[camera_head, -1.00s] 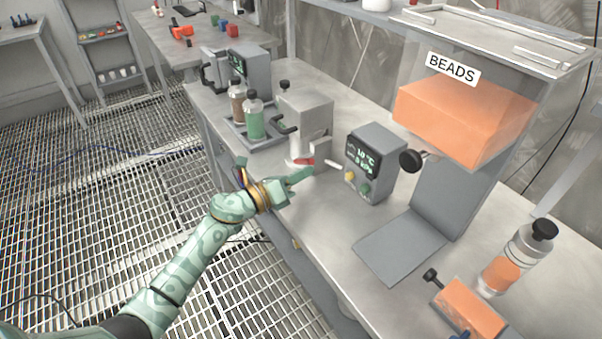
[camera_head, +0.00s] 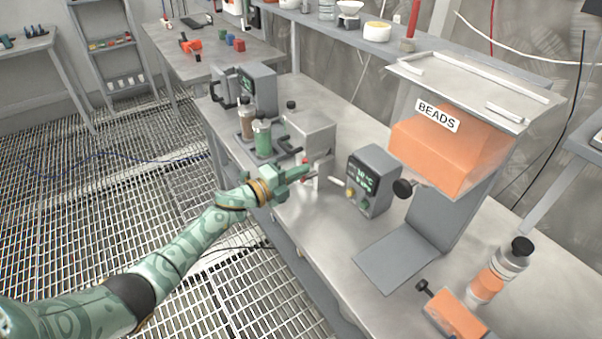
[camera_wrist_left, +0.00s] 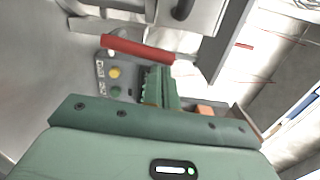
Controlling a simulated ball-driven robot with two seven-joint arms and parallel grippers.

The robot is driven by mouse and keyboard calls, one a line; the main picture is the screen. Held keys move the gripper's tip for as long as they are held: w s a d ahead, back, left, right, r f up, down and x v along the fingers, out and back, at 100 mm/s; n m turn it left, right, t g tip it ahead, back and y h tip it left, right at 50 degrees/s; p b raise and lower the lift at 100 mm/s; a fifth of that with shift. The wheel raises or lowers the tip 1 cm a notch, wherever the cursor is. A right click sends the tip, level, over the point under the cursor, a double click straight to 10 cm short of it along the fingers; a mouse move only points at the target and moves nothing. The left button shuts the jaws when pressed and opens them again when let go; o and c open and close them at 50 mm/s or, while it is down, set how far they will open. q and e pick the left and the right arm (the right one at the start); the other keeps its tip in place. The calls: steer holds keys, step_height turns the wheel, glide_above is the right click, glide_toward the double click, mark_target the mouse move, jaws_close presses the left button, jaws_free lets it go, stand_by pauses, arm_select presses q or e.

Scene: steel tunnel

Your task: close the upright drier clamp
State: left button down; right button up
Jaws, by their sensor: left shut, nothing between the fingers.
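The drier looks like a pale metal box (camera_head: 309,133) on the bench, with a metal body under it. A red clamp handle (camera_head: 304,168) shows at its front, partly hidden by my left gripper (camera_head: 305,172). In the left wrist view the handle is a red bar (camera_wrist_left: 137,47) lying across the picture, just beyond my fingers (camera_wrist_left: 160,84). My left gripper is shut and empty, its tips close to the handle; I cannot tell whether they touch. The clamp's latch is too small to make out. My right gripper is not in view.
A grey control box (camera_head: 371,181) with a display stands right of the drier. Two bottles (camera_head: 262,137) stand to its left. A bead hopper (camera_head: 450,150) rises further right, with an orange-filled bottle (camera_head: 499,271) in front. Grated floor (camera_head: 100,200) lies left of the bench.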

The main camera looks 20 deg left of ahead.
arm_select(q)
steer(key=shift+w+a+r+n, duration=0.1)
steer(key=shift+w+a+n, duration=0.15)
steer(key=shift+n, duration=0.15)
stand_by(0.4)
